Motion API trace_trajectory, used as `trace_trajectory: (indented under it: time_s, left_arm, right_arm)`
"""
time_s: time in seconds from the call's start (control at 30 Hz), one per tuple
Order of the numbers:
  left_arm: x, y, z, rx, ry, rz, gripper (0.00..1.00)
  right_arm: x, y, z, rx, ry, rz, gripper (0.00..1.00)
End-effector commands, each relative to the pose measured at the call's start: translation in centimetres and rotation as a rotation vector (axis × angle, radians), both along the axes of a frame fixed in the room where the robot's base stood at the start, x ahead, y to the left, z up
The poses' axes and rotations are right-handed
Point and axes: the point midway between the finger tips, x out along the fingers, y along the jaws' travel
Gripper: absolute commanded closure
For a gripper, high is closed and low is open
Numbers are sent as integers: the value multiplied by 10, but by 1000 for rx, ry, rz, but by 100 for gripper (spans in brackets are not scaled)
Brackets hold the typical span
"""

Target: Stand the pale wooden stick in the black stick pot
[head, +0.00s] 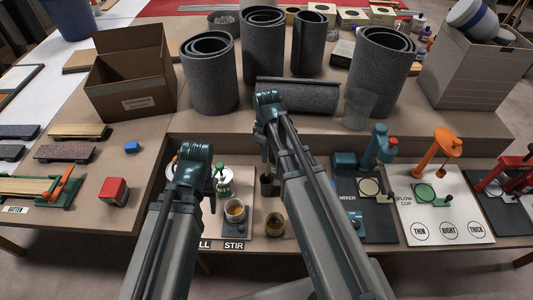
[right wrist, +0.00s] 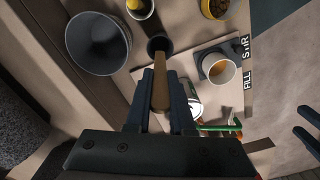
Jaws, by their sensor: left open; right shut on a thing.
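My right gripper (right wrist: 162,78) is shut on the pale wooden stick (right wrist: 161,92), which points away from the wrist camera. The stick's far end shows at the near side of the dark round mouth of the black stick pot (right wrist: 157,43); I cannot tell whether it is inside or above it.
A cup of amber liquid (head: 235,211) stands on the stir plate, with an open can (head: 275,225) to its right. A grey see-through cup (head: 357,109) stands on the upper shelf near the grey rolls (head: 209,78).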

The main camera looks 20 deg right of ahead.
Motion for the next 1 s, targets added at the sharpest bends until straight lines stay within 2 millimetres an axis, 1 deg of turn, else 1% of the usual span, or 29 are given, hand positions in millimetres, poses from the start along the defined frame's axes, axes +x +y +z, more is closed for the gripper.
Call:
trace_trajectory:
  time_s: [0.03,1.0]
  left_arm:
    - [0,0,-8,0,0,0,50]
    - [0,0,-82,0,0,-1,50]
  right_arm:
    - [0,0,-8,0,0,0,100]
    - [0,0,-82,0,0,0,100]
